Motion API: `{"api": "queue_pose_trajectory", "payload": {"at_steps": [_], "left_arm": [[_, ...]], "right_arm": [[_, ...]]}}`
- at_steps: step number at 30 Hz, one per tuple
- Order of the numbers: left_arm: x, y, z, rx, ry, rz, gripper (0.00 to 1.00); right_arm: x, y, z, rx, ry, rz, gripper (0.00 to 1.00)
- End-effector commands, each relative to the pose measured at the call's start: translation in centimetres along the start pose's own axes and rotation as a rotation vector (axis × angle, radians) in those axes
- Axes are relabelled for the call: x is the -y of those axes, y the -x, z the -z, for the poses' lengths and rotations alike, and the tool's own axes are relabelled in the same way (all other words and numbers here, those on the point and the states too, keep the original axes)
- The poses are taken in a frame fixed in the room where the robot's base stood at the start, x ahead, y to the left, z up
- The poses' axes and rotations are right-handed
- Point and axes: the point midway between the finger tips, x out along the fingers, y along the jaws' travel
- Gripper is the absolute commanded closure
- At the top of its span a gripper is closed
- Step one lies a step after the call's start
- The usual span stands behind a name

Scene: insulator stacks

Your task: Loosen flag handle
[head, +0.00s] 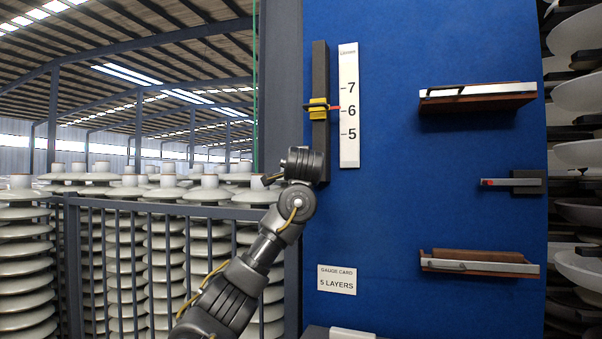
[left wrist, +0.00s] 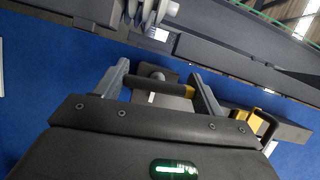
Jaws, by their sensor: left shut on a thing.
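My left gripper (head: 300,165) is at the lower end of a dark vertical rail (head: 319,75) on the blue panel. In the left wrist view its two fingers (left wrist: 158,83) stand apart, shut on a dark bar-shaped handle (left wrist: 165,87) that spans between them. I take this bar for the flag handle; the gripper hides it in the head view. A yellow slider (head: 317,109) with a red pointer sits higher on the rail, pointing near 6 on the white scale (head: 348,135). The slider also shows in the left wrist view (left wrist: 248,122). My right gripper is not in view.
The blue panel (head: 400,150) carries two wooden ledges with metal bars (head: 478,97) (head: 480,262) and a red-tipped grey lever (head: 500,182) on the right. A card (head: 337,280) reads 5 LAYERS. A railing (head: 130,210) and insulator stacks (head: 25,270) stand at left.

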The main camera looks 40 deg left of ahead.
Motion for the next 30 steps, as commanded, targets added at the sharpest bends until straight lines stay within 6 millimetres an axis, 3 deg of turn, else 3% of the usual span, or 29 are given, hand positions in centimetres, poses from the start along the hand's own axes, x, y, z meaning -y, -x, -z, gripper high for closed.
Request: {"api": "queue_pose_trajectory", "payload": {"at_steps": [4, 5, 9, 20, 30], "left_arm": [[-0.1, 0.0, 0.0, 0.001, -0.001, -0.002, 0.54], [-0.1, 0.0, 0.0, 0.001, -0.002, -0.002, 0.27], [-0.1, 0.0, 0.0, 0.0, -0.002, -0.001, 0.09], [-0.1, 0.5, 0.0, -0.001, -0.001, 0.001, 0.09], [-0.4, 6.7, 0.0, -0.002, -0.002, 0.004, 0.09]], "right_arm": [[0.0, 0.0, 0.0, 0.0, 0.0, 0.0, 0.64], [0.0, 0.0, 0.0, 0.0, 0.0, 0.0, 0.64], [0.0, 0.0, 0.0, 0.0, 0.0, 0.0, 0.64], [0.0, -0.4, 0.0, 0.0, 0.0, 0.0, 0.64], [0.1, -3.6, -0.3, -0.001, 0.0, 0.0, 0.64]]}}
